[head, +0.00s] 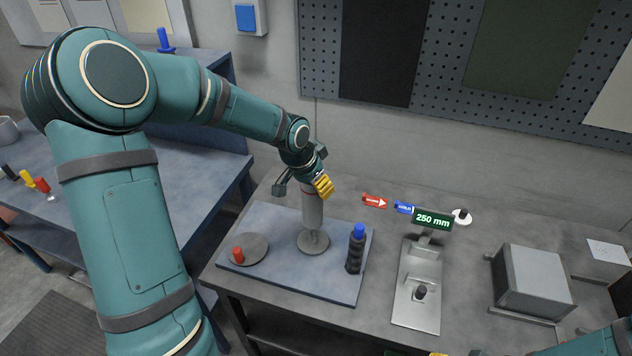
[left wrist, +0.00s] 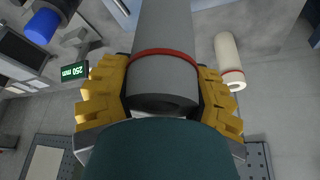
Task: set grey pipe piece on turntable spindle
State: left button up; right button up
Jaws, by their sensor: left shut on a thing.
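The grey pipe piece (head: 313,208) has a red band near its top and stands roughly upright. My left gripper (head: 324,186) is shut on its upper end. In the left wrist view, the yellow fingers of this gripper (left wrist: 162,95) sit on both sides of the pipe piece (left wrist: 163,75). The turntable (head: 313,248) is a grey disc on the blue-grey board, directly under the pipe. The pipe's lower end is close over the middle of the disc, where the spindle is. I cannot tell how far it is around the spindle. A yellow sliver at the bottom edge may be my right gripper.
A dark ribbed post with a blue top (head: 359,231) stands close to the right of the pipe. A disc with a red peg (head: 238,255) lies left. A metal fixture (head: 415,310) and a green 250 mm display (head: 432,220) are further right. A pale cylinder (left wrist: 229,60) shows in the wrist view.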

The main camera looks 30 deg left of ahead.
aim_at(303, 189)
pick_arm(q)
jog(key=shift+f+b, duration=2.1)
jog(key=shift+f, duration=0.85)
jog(key=shift+f+b, duration=0.95)
jog(key=shift+f, duration=0.3)
jog(key=o, duration=1.4)
jog(key=v, duration=1.2)
jog(key=shift+s, duration=0.1)
